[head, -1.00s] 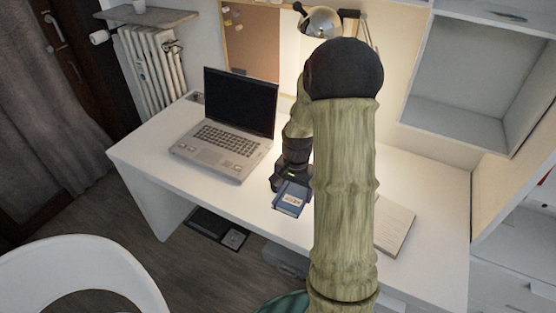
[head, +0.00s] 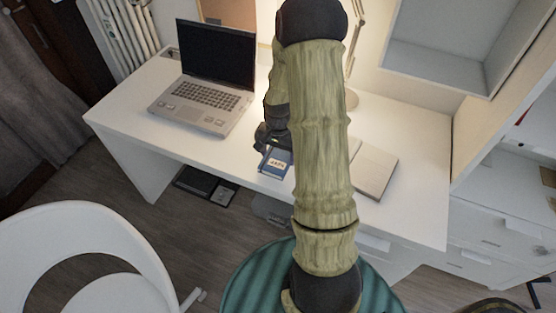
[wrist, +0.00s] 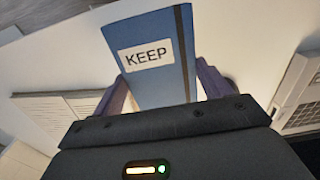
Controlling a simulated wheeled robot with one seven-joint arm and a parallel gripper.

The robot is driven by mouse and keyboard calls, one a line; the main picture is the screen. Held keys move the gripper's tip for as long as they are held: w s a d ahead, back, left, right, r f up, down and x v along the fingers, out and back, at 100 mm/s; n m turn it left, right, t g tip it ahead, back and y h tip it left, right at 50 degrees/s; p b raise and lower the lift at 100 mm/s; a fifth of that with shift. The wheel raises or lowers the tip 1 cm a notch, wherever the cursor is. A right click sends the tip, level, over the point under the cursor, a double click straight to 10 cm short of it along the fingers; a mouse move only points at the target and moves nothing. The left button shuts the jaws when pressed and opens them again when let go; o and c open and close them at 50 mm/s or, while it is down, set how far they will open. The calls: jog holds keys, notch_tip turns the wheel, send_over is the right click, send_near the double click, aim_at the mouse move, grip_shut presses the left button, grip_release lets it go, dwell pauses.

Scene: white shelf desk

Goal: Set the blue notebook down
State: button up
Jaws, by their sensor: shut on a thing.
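The blue notebook (head: 274,162) with a white label is at the front part of the white desk (head: 222,146), to the right of the laptop. In the wrist view the notebook (wrist: 158,62) shows a dark elastic band and a label reading KEEP. My gripper (wrist: 162,92) is shut on it, one finger along each side. In the head view my gripper (head: 268,140) is partly hidden behind my arm. I cannot tell whether the notebook touches the desk top.
An open laptop (head: 203,90) stands on the left of the desk. A pale flat book or pad (head: 372,172) lies right of my arm. A white chair (head: 80,240) stands in front at left. Desk surface at the right (head: 420,170) is clear.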

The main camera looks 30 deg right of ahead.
aim_at(278, 157)
jog(key=shift+f, duration=1.85)
jog(key=shift+f, duration=0.15)
jog(key=o, duration=1.1)
notch_tip(278, 157, up, 12)
jog(key=shift+r, duration=0.2)
